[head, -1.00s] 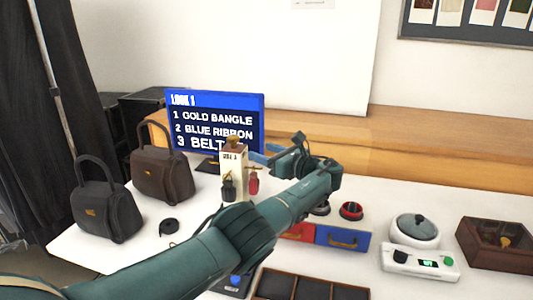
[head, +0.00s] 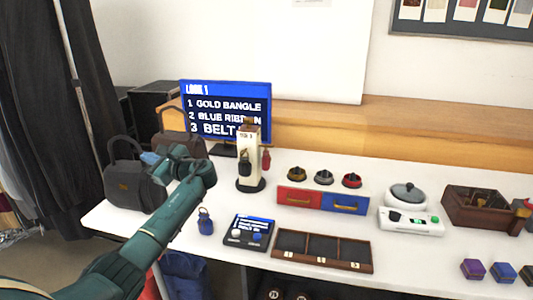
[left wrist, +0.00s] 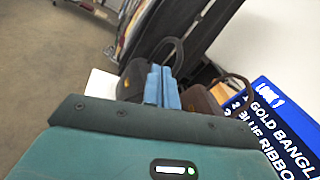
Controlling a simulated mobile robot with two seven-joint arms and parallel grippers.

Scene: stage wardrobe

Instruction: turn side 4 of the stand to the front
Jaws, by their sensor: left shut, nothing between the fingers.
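The stand (head: 249,146) is a cream upright post on a dark round base, in the middle of the head view. Its visible face has a small label that seems to end in 1. A dark mini bag (head: 245,164) hangs at its front, and a red one (head: 266,160) at its right. The faces turned away are hidden. My left gripper (head: 150,158) is left of the stand, apart from it, in front of the dark handbags. Its blue fingers (left wrist: 162,87) are together and empty in the left wrist view. My right gripper is not in view.
Two dark handbags (head: 133,188) stand at the table's left end. A screen (head: 228,105) is behind the stand. A small blue bag (head: 205,222), a control panel (head: 248,233) and a compartment tray (head: 322,263) lie in front. Red and blue drawers (head: 299,198) are to the right.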

